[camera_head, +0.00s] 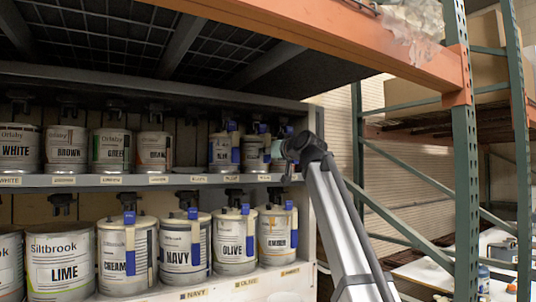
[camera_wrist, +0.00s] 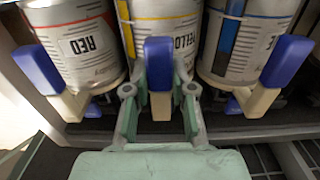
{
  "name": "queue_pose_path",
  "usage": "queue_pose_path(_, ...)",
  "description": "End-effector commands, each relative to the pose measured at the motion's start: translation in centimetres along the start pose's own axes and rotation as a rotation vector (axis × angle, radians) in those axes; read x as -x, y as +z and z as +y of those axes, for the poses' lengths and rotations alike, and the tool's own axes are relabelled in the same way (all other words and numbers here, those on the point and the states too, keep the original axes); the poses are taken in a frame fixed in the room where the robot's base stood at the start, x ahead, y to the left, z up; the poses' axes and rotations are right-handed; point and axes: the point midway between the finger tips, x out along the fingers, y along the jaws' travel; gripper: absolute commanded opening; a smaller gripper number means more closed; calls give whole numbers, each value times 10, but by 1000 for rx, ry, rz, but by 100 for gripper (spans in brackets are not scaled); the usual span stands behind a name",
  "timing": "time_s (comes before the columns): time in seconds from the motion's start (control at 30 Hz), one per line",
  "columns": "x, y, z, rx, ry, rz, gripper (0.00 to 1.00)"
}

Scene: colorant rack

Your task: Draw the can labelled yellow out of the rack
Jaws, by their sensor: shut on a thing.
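The can labelled yellow (camera_wrist: 165,26) is in the middle of the wrist view, with a yellow band and a partly covered label. A beige handle with a blue top (camera_wrist: 159,52) stands on its near side. My green gripper (camera_wrist: 160,84) has one finger on each side of this handle and is shut on it. The can stands in line with its neighbours on the rack shelf. In the head view my arm reaches the right end of the upper shelf (camera_head: 130,182), and I cannot make out the yellow label there.
The red can (camera_wrist: 75,42) stands close on the left in the wrist view, and a blue-banded can (camera_wrist: 247,40) close on the right, both with protruding handles. In the head view an orange beam (camera_head: 330,38) crosses above, and a green post (camera_head: 466,180) stands to the right.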

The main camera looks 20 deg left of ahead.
Motion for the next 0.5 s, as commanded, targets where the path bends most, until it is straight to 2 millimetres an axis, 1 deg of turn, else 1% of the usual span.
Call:
queue_pose_path(0.03,0,-4,0,-1,1,8,0)
queue_pose_path(0.13,0,-5,0,-1,2,9,0)
queue_pose_path(0.17,1,-8,0,-1,3,15,0)
queue_pose_path(0.33,4,-7,0,-1,2,14,0)
queue_pose_path(0.5,13,-6,0,-1,2,13,0)
